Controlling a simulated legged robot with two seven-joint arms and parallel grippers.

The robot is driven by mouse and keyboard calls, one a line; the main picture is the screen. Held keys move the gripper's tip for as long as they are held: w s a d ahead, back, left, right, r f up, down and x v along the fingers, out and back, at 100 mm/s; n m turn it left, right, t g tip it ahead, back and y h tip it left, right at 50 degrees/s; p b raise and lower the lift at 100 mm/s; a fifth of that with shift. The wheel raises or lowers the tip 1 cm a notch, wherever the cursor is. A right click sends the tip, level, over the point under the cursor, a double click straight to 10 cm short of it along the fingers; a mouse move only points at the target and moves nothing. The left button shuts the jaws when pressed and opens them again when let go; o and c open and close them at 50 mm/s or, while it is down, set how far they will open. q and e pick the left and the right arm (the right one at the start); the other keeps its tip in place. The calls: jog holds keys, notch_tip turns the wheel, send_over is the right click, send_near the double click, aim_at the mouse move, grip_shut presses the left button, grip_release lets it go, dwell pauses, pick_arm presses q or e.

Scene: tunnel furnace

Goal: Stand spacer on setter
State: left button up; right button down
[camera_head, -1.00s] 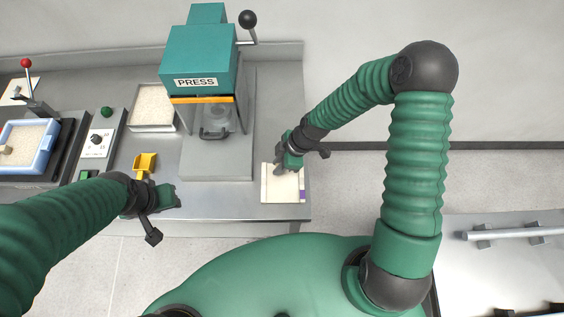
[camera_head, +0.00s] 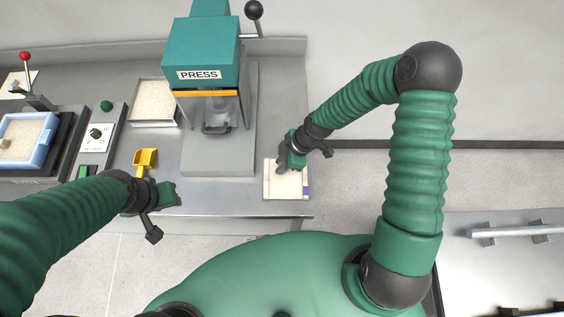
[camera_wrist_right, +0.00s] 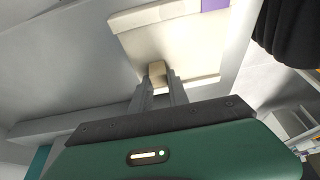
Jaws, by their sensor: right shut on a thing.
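The setter is a flat cream plate (camera_head: 288,186) with a purple mark at one corner, lying on the bench near its right front corner. It also shows in the right wrist view (camera_wrist_right: 190,48). My right gripper (camera_head: 282,169) is over its left part. In the right wrist view its fingers (camera_wrist_right: 158,80) are shut on a small tan block, the spacer (camera_wrist_right: 157,71). The spacer is at the setter's surface or just above it; I cannot tell if they touch. My left gripper (camera_head: 178,195) is over the bench's front edge, its finger opening unclear.
The teal press (camera_head: 201,60) stands left of the setter on a grey base. A yellow scoop (camera_head: 145,160), a tray of pale granules (camera_head: 154,101), a control box (camera_head: 98,136) and a blue-rimmed tray (camera_head: 47,149) are farther left. The bench ends just right of the setter.

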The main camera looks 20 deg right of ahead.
jog(key=shift+d+f, duration=0.1)
jog(key=shift+d, duration=0.05)
jog(key=c, duration=1.2)
grip_release()
jog(key=shift+d, duration=0.4)
jog(key=shift+a, duration=0.2)
jog(key=shift+r, duration=0.25)
jog(key=v, duration=1.6)
jog(key=shift+d+p, duration=0.3)
jog(key=shift+p, duration=0.05)
